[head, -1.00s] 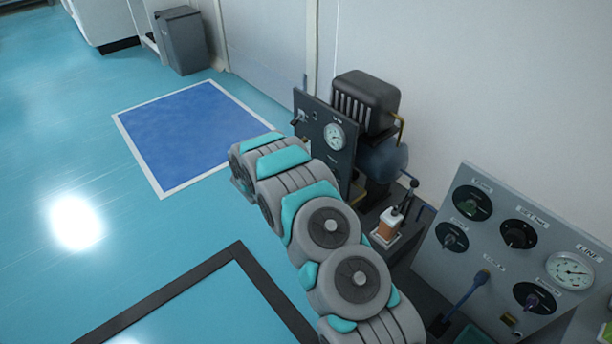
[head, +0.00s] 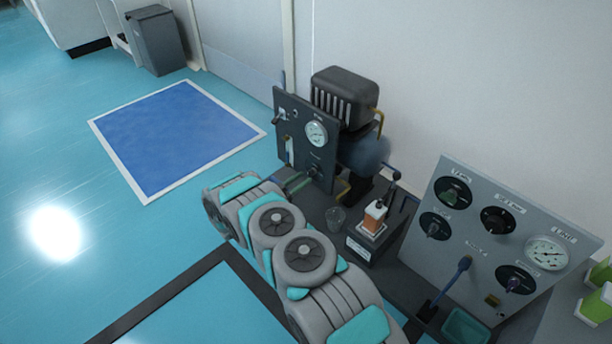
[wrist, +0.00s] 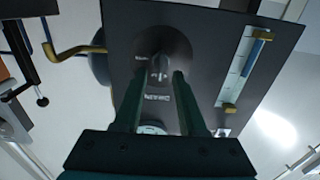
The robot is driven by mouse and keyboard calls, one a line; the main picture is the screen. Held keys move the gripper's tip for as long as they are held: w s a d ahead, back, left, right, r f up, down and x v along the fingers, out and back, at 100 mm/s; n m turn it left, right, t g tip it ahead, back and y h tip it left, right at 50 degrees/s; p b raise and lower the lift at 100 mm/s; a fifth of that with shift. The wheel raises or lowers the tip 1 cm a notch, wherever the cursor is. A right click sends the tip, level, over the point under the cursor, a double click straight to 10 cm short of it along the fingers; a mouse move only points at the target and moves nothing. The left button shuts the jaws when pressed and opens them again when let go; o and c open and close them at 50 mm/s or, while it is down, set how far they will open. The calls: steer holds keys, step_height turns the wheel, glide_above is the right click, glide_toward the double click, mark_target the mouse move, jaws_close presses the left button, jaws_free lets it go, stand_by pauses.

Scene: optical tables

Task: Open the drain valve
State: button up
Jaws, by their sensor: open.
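A dark upright panel (head: 292,125) with a round gauge (head: 316,133) stands in front of the compressor. Low on it is a round dark knob (head: 316,170), which I take to be the drain valve; its label is too small to read. In the wrist view, the knob (wrist: 160,68) has a raised grip bar and sits just beyond my fingertips, roughly centred between them. My gripper (wrist: 157,80) is open and faces the panel, with a finger on each side of the knob in the picture. Contact cannot be told. In the head view, my arm partly hides my gripper (head: 304,180).
A sight tube (wrist: 243,65) with brass ends is on the panel beside the knob. A grey control panel (head: 470,250) is farther right. Floor at left is open.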

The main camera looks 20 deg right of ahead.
mark_target(308, 175)
steer(key=shift+x, duration=1.6)
jaws_close()
